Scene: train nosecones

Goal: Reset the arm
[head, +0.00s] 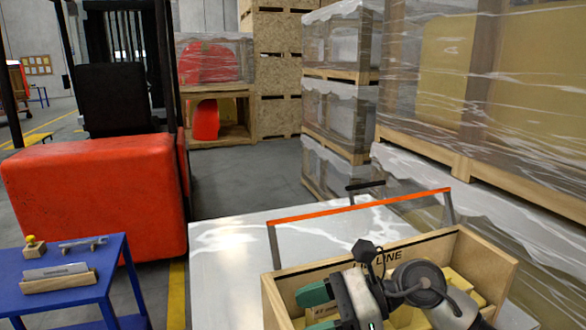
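My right arm comes in from the lower right over a wooden crate. Its gripper (317,310) has green fingertips that point left and stand apart. A brown piece with a partly hidden label (328,311) shows between the fingers; it seems to lie inside the crate, and I see no clear grip on it. The wooden crate (490,262) has dark lettering ending in "LINE" on its far wall and yellowish blocks inside. My arm hides much of its inside. My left arm and gripper are not in view.
The crate stands by a pale surface (230,250) with an orange-barred handle (350,207). A blue table (65,299) with a wrench and small wooden holders is at the lower left. A red forklift (95,195) stands behind it. Wrapped pallets (440,75) fill the right.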

